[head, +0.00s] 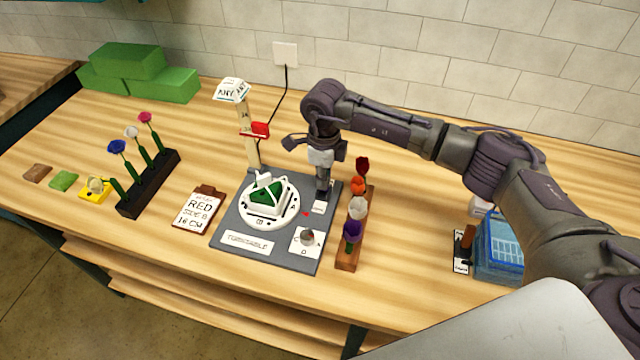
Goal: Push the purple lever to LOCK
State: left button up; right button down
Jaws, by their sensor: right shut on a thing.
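My right gripper (321,194) points down at the right side of the grey turntable board (233,222). It is shut, with its fingertips just above a small white label plate (319,207) whose text is too small to read. The purple lever cannot be made out clearly; the fingers hide what they hold at this spot. The round white turntable (283,219) carries a white holder with a green block (266,196), left of the gripper. A grey knob (307,237) sits on a white plate in front of the gripper. My left gripper is not in view.
A wooden rack (346,262) of several flowers stands close right of the board. A post with a red clip (260,130) stands behind it. A card (196,212) and a dark flower rack (150,185) are left. A blue basket (498,250) is at right.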

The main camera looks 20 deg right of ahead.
jog(key=shift+d+r+p, duration=0.15)
jog(key=shift+r+p, duration=0.15)
jog(key=shift+r, duration=0.15)
jog(key=shift+r, duration=0.2)
jog(key=r+p, duration=0.1)
jog(key=r, duration=0.1)
jog(key=r+p, duration=0.1)
jog(key=r, duration=0.2)
jog(key=shift+s+a+r+p, duration=0.1)
jog(key=shift+a+r+p, duration=0.1)
jog(key=shift+p, duration=0.1)
jog(key=shift+f, duration=0.1)
dwell(0.4)
